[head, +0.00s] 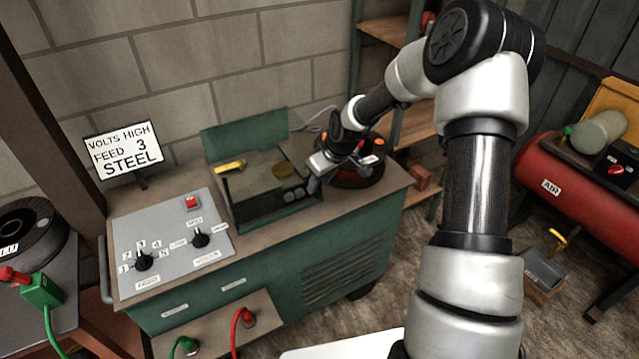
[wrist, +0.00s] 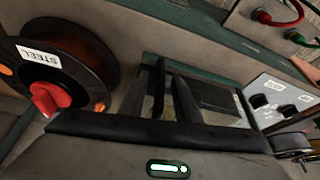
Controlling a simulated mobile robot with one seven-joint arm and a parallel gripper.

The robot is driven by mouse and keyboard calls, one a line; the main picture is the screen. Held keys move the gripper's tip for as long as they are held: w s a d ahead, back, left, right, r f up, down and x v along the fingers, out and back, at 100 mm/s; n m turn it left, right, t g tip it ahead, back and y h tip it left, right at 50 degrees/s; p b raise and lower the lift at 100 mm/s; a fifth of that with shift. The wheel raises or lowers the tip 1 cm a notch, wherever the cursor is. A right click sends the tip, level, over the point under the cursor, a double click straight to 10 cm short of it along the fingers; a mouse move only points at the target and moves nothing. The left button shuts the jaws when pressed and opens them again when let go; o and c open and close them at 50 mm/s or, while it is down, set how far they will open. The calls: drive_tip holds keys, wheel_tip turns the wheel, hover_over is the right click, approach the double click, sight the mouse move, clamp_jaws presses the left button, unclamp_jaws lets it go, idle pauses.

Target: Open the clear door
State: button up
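The clear door (head: 262,177) looks like a see-through, slanted panel over the compartment of the green machine (head: 290,265), and appears closed. Through it I see a yellow item and a brass-coloured round part. My gripper (head: 314,184) is at the right end of the compartment, close to the door's right edge. In the wrist view, the two dark fingers of my gripper (wrist: 170,88) are close together with a narrow gap, in front of the compartment. I cannot tell whether they touch the door or hold anything.
A dark spool labelled STEEL (wrist: 78,65) with a red knob (wrist: 50,98) stands beside my gripper. A control panel (head: 170,240) with two black knobs and a red switch is left of the compartment. A sign (head: 124,150) stands behind it. A red air tank (head: 560,190) is at right.

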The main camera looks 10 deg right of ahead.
drive_tip(key=shift+w+f, duration=0.1)
drive_tip(key=shift+f, duration=0.1)
clamp_jaws()
